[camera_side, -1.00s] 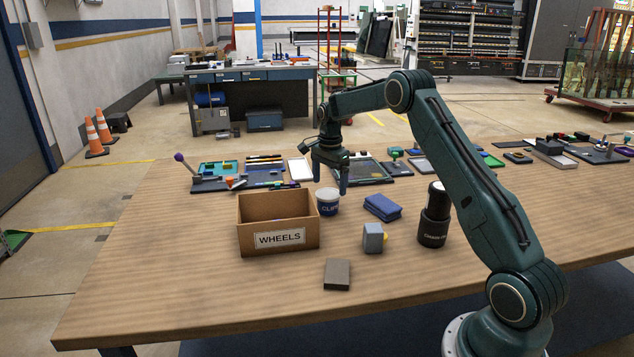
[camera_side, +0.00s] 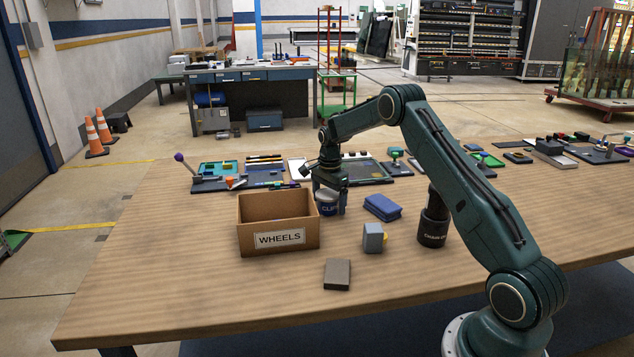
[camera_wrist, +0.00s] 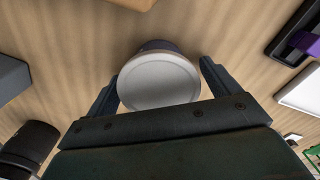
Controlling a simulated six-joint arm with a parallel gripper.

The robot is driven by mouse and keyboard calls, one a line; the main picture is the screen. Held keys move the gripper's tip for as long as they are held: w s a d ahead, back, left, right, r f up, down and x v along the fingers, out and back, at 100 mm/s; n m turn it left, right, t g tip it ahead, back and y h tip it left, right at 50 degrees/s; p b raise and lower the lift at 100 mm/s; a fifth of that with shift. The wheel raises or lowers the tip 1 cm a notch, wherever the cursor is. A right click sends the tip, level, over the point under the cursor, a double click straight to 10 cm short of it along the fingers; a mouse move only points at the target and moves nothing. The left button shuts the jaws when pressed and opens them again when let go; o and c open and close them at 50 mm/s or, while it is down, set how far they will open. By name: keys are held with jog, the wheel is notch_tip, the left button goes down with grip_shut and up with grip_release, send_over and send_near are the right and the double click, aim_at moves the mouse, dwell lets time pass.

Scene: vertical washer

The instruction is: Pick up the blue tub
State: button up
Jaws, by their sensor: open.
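The blue tub (camera_side: 327,207) stands upright on the wooden table, just right of the wheels box, with dark blue sides and lettering. In the wrist view its pale round lid (camera_wrist: 158,82) fills the space between the fingers. My gripper (camera_side: 330,207) is lowered over the tub, with a finger along its right side in the side view. In the wrist view my gripper (camera_wrist: 154,85) is open, one finger on either side of the tub. Whether either finger touches the tub cannot be told.
The cardboard box marked WHEELS (camera_side: 279,223) stands close on the tub's left. A folded blue cloth (camera_side: 382,207), a grey-blue block (camera_side: 373,238) and a dark cylinder (camera_side: 433,229) are to the right. A brown-grey block (camera_side: 337,274) lies in front. The table's front left is clear.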

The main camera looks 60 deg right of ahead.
aim_at(329, 192)
jog(key=shift+f, duration=0.2)
dwell(0.3)
jog(key=c, duration=0.9)
jog(key=shift+r, duration=0.25)
jog(key=shift+c, duration=0.2)
notch_tip(329, 192, up, 20)
jog(key=shift+f, duration=0.15)
